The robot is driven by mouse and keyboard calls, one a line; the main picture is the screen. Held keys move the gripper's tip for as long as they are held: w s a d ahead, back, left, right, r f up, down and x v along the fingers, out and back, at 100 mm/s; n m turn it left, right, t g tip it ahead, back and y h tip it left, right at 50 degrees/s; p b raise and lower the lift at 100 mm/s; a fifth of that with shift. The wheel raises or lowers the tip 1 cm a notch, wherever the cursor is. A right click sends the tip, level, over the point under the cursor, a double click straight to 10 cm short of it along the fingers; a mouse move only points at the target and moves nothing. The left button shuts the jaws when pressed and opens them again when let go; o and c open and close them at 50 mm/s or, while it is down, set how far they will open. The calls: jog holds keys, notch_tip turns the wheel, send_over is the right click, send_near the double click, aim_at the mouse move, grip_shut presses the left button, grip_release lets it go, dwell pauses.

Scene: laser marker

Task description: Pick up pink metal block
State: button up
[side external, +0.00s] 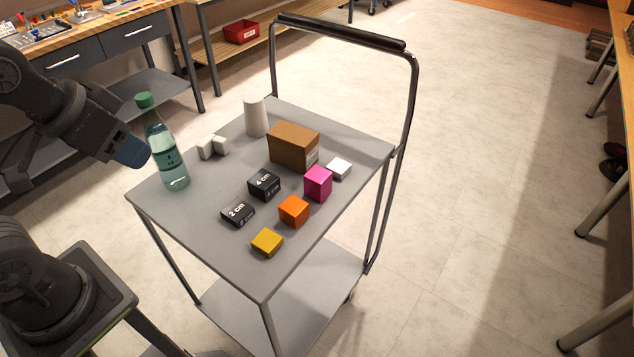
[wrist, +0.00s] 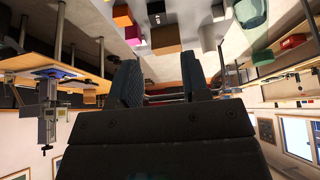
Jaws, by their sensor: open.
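The pink metal block (side external: 318,184) stands upright on the grey cart top (side external: 190,215), between the orange block and the small white block, in front of the brown box. In the wrist view, the pink block (wrist: 132,33) is small near the top, left of the brown box. My gripper (side external: 133,152) is in the air at the left edge of the cart, near the bottle and well apart from the pink block. In the wrist view, its two dark fingers (wrist: 160,75) stand apart with nothing between them.
Around the pink block are an orange block (side external: 294,210), a white block (side external: 339,168), a brown box (side external: 293,145) and a black 4 cm block (side external: 264,184). A green-capped bottle (side external: 165,155) stands close to my gripper. A black-barred handle (side external: 340,32) rises behind the cart.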

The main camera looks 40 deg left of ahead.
jog(key=o, duration=0.7)
jog(key=n+g, duration=0.6)
jog(key=n, duration=1.2)
send_over(317, 172)
notch_tip(317, 172, down, 11)
notch_tip(317, 172, down, 8)
jog(key=shift+s+d+f, duration=0.1)
jog(key=shift+d+f, duration=0.05)
jog(key=shift+f, duration=1.25)
jog(key=shift+s+d+f, duration=0.1)
jog(key=shift+f, duration=1.25)
